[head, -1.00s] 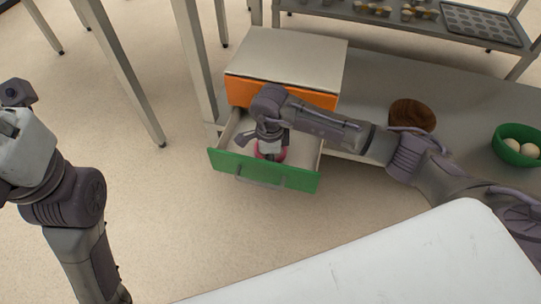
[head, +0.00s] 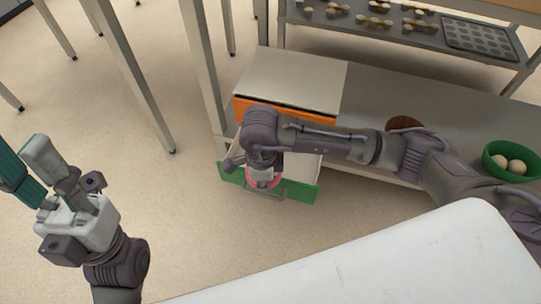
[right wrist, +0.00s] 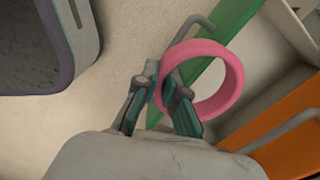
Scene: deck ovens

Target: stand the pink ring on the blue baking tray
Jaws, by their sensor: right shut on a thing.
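The pink ring (head: 263,182) is in my right gripper (head: 262,172), above the open green-fronted drawer (head: 303,192). In the right wrist view, the fingers of the right gripper (right wrist: 161,84) are shut on one side of the pink ring (right wrist: 232,75), whose hole shows the drawer's green front behind it. In the head view the right hand and wrist hide part of the ring. My left gripper (head: 27,160) is empty at the left, its fingers apart. I cannot make out a blue baking tray in either view.
The drawer unit has a pale top (head: 292,75) and an orange drawer (head: 285,108) above the green one. A green bowl (head: 491,160) with eggs and a brown round thing (head: 405,123) stand on the low shelf. A muffin tin (head: 478,38) is on the rack behind.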

